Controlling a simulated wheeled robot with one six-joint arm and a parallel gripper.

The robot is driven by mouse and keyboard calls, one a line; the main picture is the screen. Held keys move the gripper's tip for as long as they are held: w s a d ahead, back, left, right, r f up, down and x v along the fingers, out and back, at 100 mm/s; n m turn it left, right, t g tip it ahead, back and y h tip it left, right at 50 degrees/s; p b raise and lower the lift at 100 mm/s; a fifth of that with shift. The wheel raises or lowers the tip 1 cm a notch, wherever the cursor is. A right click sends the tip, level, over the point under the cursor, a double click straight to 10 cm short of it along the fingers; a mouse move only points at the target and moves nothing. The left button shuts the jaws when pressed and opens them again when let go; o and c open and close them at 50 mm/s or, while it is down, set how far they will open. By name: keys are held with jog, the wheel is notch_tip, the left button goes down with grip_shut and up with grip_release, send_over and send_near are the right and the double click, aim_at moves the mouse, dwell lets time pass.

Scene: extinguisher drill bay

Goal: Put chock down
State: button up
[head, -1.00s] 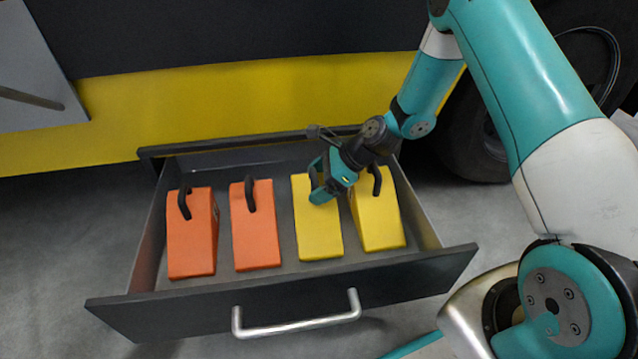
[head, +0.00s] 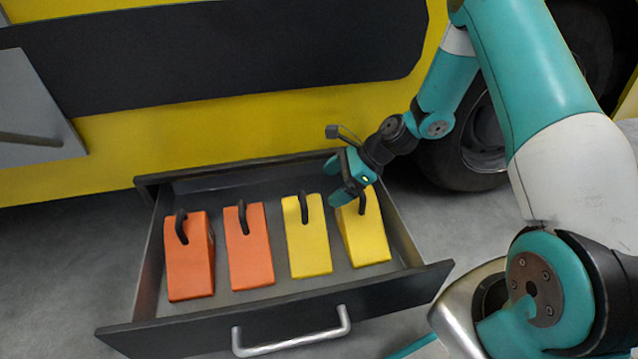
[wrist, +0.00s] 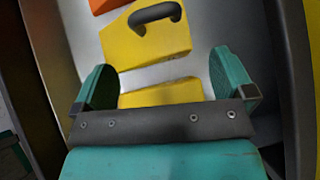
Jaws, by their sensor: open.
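The drawer (head: 270,325) is open and holds two orange and two yellow chocks in a row, each with a black handle. The left yellow chock (head: 308,248) rests on the drawer floor with its handle free. The right yellow chock (head: 366,238) is beside it. My gripper (head: 343,182) is open and empty, above the back of the right yellow chock and partly in front of its handle. In the wrist view, a yellow chock with its handle (wrist: 145,48) lies beyond the open fingers. Part of another yellow chock (wrist: 160,94) shows between them.
The orange chocks (head: 189,262) (head: 249,255) stand at the left of the drawer. A yellow and black vehicle body (head: 220,115) and a wheel (head: 480,140) are close behind. Bare drawer floor shows between the chocks.

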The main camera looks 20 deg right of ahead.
jog(key=s+a+r+n+g+h, duration=0.1)
jog(key=s+a+r+n, duration=0.4)
jog(key=r+n, duration=0.4)
jog(key=s+a+r+n+g+h, duration=0.15)
jog(key=s+a+r+n, duration=0.35)
jog(key=r, duration=0.5)
jog(key=s+r+n+h, duration=0.1)
jog(key=s+r+n, duration=0.3)
jog(key=s+n, duration=0.3)
jog(key=s+a+r+n+h, duration=0.1)
jog(key=s+r+n, duration=0.3)
jog(key=s+n, duration=0.4)
jog(key=shift+s+a+p, duration=0.2)
jog(key=shift+s+p, duration=0.15)
jog(key=shift+s, duration=0.05)
jog(key=shift+r+g, duration=0.1)
jog(key=shift+g, duration=0.15)
